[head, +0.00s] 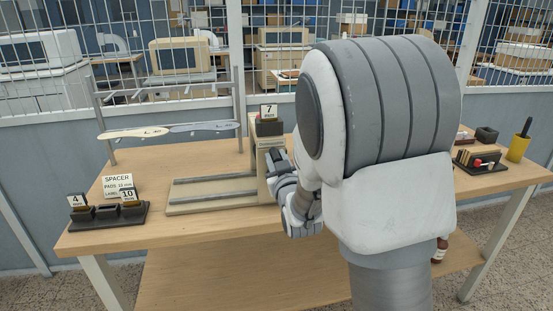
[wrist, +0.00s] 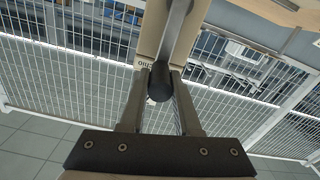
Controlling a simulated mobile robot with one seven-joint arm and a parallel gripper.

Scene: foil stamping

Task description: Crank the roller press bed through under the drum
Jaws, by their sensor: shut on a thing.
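The roller press stands on the wooden table, with a cream upright (head: 262,150) and a flat cream base (head: 205,199) with grey rails reaching to the left. My gripper (head: 279,166) is at the press's near side. In the wrist view, my gripper (wrist: 161,78) is shut on the black crank knob (wrist: 160,88), one finger on each side of it. The grey crank arm (wrist: 178,35) runs up from the knob along the cream press frame (wrist: 152,40). My arm hides the drum and the right part of the press in the head view.
A block with a "7" tag (head: 269,112) sits on top of the press. A black holder with tags (head: 108,216) and a spacer card (head: 118,186) are at the left. A rack (head: 168,85) stands behind. A yellow cup (head: 518,148) is at the right.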

